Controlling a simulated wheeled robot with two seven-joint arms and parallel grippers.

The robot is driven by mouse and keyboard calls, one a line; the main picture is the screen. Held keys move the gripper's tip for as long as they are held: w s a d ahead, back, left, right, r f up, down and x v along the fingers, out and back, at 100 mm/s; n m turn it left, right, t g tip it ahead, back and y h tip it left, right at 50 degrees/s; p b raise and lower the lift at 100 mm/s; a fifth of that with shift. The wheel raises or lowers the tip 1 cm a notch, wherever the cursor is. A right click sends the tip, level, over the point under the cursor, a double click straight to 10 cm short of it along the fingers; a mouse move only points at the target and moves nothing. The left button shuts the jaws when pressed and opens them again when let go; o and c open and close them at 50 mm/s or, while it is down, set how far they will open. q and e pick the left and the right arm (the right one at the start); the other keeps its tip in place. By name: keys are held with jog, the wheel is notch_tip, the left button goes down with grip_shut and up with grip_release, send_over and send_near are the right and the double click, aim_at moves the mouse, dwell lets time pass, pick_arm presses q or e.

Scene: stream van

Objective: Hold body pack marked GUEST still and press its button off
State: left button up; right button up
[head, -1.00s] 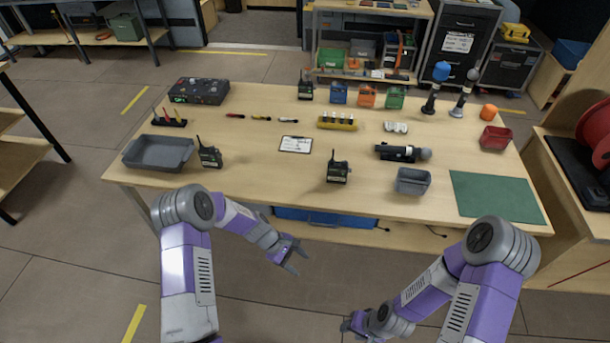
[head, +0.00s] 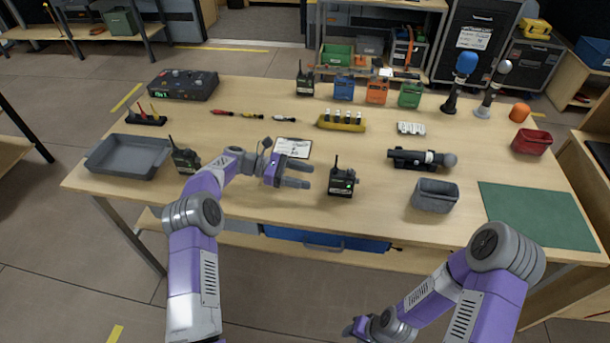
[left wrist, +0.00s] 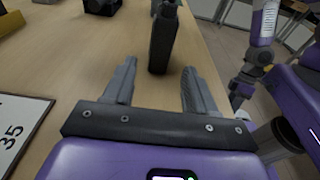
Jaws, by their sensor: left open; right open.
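A black body pack (head: 341,182) with a short aerial, a green light and a label too small to read stands upright near the front middle of the table. It also shows in the left wrist view (left wrist: 163,40), just beyond the fingertips. A similar black body pack (head: 184,158) stands front left, and another (head: 305,83) stands at the back. I cannot tell which is marked GUEST. My left gripper (head: 308,177) is open and empty, pointing right at the middle pack, apart from it. My right gripper (head: 350,328) is low in front of the table; its fingers are barely visible.
A clipboard (head: 293,147) lies just behind my left gripper. A grey tray (head: 128,172) is at left, a microphone (head: 425,158) in a cradle and a grey bin (head: 435,196) at right. A green mat (head: 540,215) lies bare at front right.

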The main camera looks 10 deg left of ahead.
aim_at(336, 184)
pick_arm(q)
jog(key=shift+w+f, duration=0.15)
jog(key=shift+s+d, duration=0.2)
jog(key=shift+d, duration=0.35)
jog(key=shift+d+f, duration=0.2)
jog(key=shift+d, duration=1.3)
jog(key=shift+d+f, duration=0.25)
jog(key=shift+d, duration=1.2)
jog(key=shift+d+f, duration=0.2)
jog(key=shift+d, duration=1.3)
pick_arm(e)
jog(key=shift+f, duration=0.1)
pick_arm(q)
jog(key=c, duration=0.9)
pick_arm(e)
jog(key=shift+c, duration=0.3)
grip_shut()
